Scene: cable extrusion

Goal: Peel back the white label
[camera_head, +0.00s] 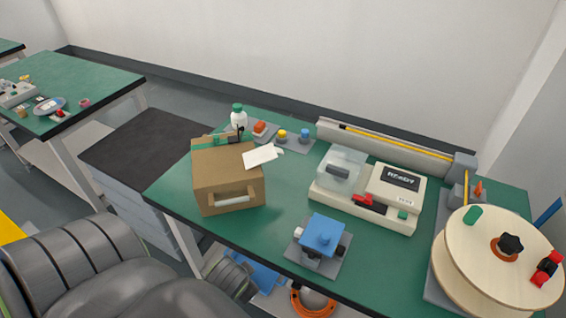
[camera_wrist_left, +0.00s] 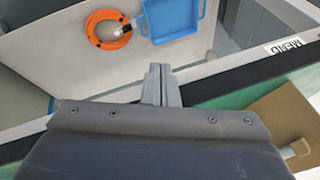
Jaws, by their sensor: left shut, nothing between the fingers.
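A white label-like sheet (camera_head: 261,155) lies at the top right edge of a brown cardboard box (camera_head: 228,188), tilted and sticking out past the box's right side. How much of it is stuck down I cannot tell. The box also shows at the right edge of the left wrist view (camera_wrist_left: 275,115). My left gripper (camera_wrist_left: 160,72) is shut and empty, in front of the bench's front edge and apart from the box. In the head view my left arm fills the lower left. My right gripper is not in view.
On the green bench (camera_head: 285,200) stand a sealing machine (camera_head: 330,195), a blue-topped fixture (camera_head: 322,232), a wooden reel (camera_head: 495,250) and a white bottle (camera_head: 239,120). A blue tray (camera_wrist_left: 172,18) and orange coil (camera_wrist_left: 104,30) lie below the bench. Bench around the box's right side is clear.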

